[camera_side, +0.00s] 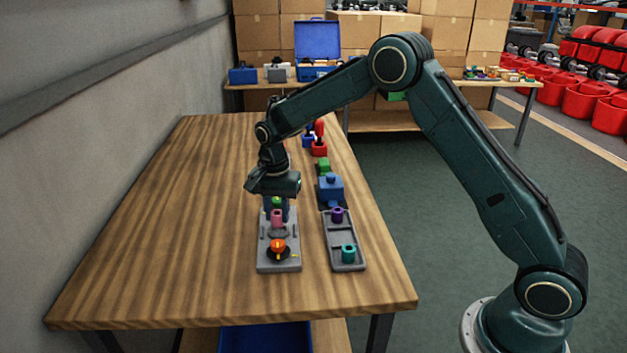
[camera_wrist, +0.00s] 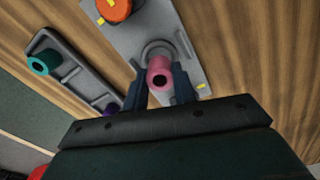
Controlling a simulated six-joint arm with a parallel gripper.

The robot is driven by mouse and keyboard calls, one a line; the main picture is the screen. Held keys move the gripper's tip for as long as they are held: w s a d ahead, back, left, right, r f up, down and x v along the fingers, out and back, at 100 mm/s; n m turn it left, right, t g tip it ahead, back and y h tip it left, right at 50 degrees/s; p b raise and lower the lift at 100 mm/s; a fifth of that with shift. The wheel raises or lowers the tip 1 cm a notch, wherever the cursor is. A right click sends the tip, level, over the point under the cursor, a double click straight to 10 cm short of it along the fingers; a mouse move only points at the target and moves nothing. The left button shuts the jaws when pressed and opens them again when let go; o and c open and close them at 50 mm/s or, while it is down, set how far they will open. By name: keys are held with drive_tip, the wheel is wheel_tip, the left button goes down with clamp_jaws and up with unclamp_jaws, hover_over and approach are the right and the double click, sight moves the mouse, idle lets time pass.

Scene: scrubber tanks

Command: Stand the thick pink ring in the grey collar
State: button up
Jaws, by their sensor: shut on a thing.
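The thick pink ring (camera_side: 277,216) is a short upright tube. In the wrist view the pink ring (camera_wrist: 160,74) sits between the two dark fingers of my gripper (camera_wrist: 161,84), which is shut on it. In the side view my gripper (camera_side: 277,208) points down over the grey plate. The grey collar (camera_wrist: 155,48) is a round raised rim on that plate, at the ring's lower end. The ring and fingers hide part of the collar. I cannot tell whether the ring's bottom is inside the collar or just above it.
The grey plate (camera_side: 267,263) also carries an orange knob (camera_side: 278,244) with a yellow pointer. A grey tray (camera_side: 345,228) to the right holds a purple ring (camera_side: 338,214) and a teal ring (camera_side: 348,253). A blue block (camera_side: 330,188) stands behind it. The table's left side is clear.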

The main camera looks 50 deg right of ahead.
drive_tip(key=shift+f, duration=1.25)
idle(2.1)
drive_tip(key=o, duration=1.1)
drive_tip(key=shift+c, duration=0.2)
drive_tip(key=shift+o, duration=0.5)
drive_tip(key=o, duration=0.8)
drive_tip(key=shift+r, duration=0.2)
drive_tip(key=shift+r, duration=3.35)
